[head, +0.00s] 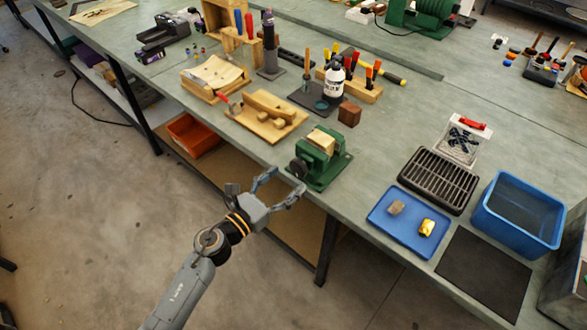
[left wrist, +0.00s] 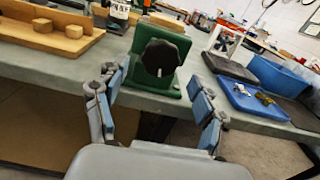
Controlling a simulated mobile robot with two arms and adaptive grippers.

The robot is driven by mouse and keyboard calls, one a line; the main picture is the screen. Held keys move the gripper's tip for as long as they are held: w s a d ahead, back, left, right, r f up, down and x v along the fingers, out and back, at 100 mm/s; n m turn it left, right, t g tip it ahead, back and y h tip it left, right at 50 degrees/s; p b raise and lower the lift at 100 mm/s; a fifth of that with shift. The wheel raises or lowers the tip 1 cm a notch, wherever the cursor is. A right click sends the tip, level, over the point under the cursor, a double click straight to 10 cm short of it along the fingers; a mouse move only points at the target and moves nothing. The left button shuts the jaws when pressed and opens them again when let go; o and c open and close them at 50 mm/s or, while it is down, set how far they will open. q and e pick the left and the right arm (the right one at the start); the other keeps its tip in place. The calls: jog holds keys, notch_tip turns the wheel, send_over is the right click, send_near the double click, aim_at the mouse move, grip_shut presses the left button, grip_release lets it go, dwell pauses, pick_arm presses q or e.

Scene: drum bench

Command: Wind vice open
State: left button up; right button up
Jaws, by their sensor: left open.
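The green vice (head: 322,160) stands at the front edge of the bench, with a light wooden block (head: 321,141) at its jaws. Its dark round handle (head: 299,169) faces the front. In the left wrist view the vice (left wrist: 178,38) is straight ahead, and the black lobed handle (left wrist: 160,58) shows between my fingers but farther off. My left gripper (head: 283,188) is open and empty, just in front of the bench edge and short of the handle. It also shows in the left wrist view (left wrist: 160,110), fingers spread wide. My right gripper is not in view.
Left of the vice is a wooden board with wooden pieces (head: 266,117). An orange bin (head: 193,136) sits below the bench.

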aim_at(296, 172)
pick_arm(q)
jog(key=shift+x, duration=1.8)
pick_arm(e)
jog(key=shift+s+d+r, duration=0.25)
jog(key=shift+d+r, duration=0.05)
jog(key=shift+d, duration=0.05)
pick_arm(q)
jog(key=c, duration=1.2)
jog(key=shift+o, duration=0.2)
jog(key=shift+n, duration=0.3)
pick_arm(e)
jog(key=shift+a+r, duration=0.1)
